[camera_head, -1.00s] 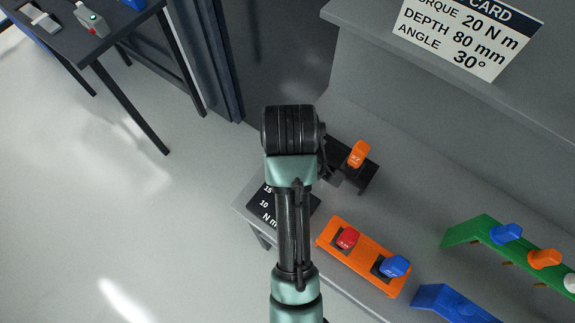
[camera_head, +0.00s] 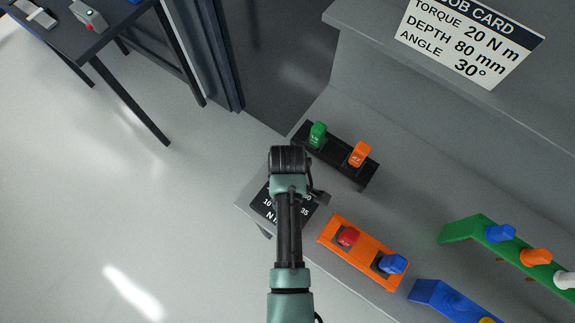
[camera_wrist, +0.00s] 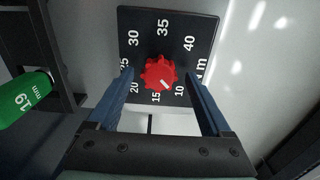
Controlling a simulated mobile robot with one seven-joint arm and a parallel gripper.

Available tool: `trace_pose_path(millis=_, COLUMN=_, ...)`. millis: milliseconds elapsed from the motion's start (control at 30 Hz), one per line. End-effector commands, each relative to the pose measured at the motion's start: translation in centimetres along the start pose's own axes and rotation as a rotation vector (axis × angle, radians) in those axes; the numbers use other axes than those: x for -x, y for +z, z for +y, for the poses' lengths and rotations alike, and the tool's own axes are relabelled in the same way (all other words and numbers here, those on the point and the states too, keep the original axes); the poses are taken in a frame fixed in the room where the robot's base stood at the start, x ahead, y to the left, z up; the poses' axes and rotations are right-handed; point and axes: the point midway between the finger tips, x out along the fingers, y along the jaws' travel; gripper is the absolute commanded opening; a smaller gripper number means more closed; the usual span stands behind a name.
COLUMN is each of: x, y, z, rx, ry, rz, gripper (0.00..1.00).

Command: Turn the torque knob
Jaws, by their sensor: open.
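The red torque knob (camera_wrist: 159,73) sits on a black dial plate (camera_wrist: 204,24) with white numbers from 10 to 40, seen in the wrist view. Its white pointer line lies between 10 and 15. My gripper (camera_wrist: 160,82) is open, its two blue fingers spread to either side of the knob in this view, with gaps on both sides. I cannot tell how far the tips are above the plate. In the head view my arm hides the knob and part of the dial plate (camera_head: 262,203).
A black rack (camera_head: 335,158) with green and orange pieces stands behind the dial. An orange rack (camera_head: 338,252) with red and blue pieces is at its right. A green rack (camera_head: 465,232) and a blue block (camera_head: 440,298) lie farther right. A dark table (camera_head: 75,42) stands at far left.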

Motion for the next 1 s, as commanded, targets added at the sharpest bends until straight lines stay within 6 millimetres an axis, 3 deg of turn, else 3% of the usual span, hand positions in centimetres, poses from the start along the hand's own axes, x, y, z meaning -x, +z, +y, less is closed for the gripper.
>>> trace_pose_path(millis=433, x=-0.99, y=-0.01, z=0.02, rx=0.000, ry=0.001, rz=0.001, gripper=0.83)
trace_pose_path(millis=900, x=-0.96, y=-0.01, z=0.00, rx=0.000, ry=0.000, rz=0.001, gripper=0.00)
trace_pose_path(millis=1000, x=-0.96, y=-0.01, z=0.00, rx=-0.001, ry=0.000, rz=0.001, gripper=0.00)
